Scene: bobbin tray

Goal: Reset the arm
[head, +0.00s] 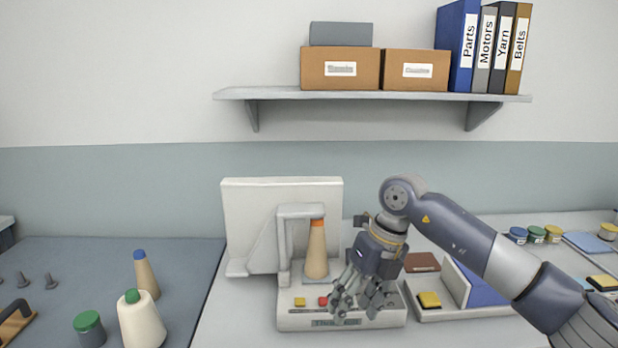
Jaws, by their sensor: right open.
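My right arm comes in from the right. Its gripper (362,300) points down over the front right part of a light grey machine base (295,321). The gripper is open and I see nothing between its fingers. A tan cone with an orange top (316,252) stands upright on the base, left of the gripper and apart from it. A yellow button (300,301) and a red button (323,300) sit on the base's front left. The gripper hides part of the base and its front label. My left gripper is not in view.
A grey tray (455,313) with a yellow-topped block (429,300) lies right of the base. A white cone (140,322), a tan cone (147,275) and a green-lidded jar (89,329) stand at left. A shelf (375,95) with boxes and binders hangs above.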

